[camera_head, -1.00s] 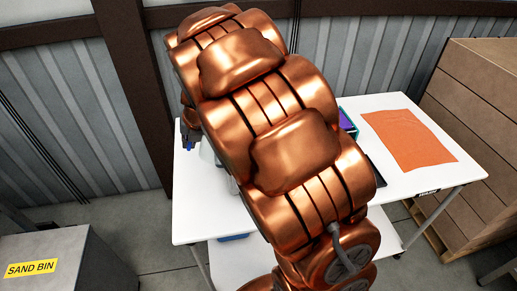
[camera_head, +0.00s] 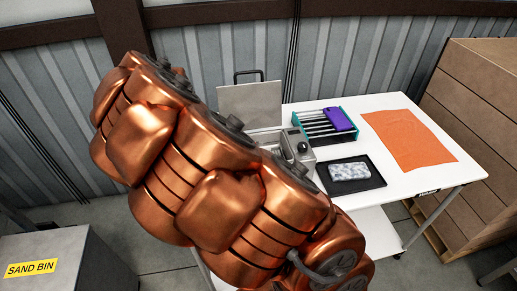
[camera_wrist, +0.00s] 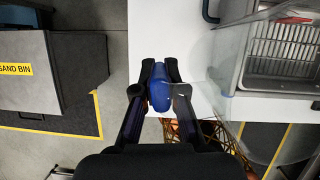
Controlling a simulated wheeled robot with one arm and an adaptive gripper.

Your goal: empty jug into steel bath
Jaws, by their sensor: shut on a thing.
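My gripper (camera_wrist: 157,78) is shut on the blue handle of the jug (camera_wrist: 160,87) in the wrist view. A see-through shape to the right of the handle looks like the jug's clear body; its contents and tilt cannot be made out. The steel bath (camera_wrist: 243,84) is right of the gripper in the wrist view, open at the top, with a wire rack inside. In the head view the bath (camera_head: 303,155) is partly hidden behind my arm, its lid (camera_head: 250,106) raised. My gripper and the jug are hidden there.
On the white table (camera_head: 370,109) are a teal rack with a purple item (camera_head: 339,119), a black tray (camera_head: 327,180) holding a pale speckled pack (camera_head: 349,171), and an orange cloth (camera_head: 410,139). A grey sand bin (camera_head: 75,265) stands lower left, and stacked cartons (camera_head: 480,120) at right.

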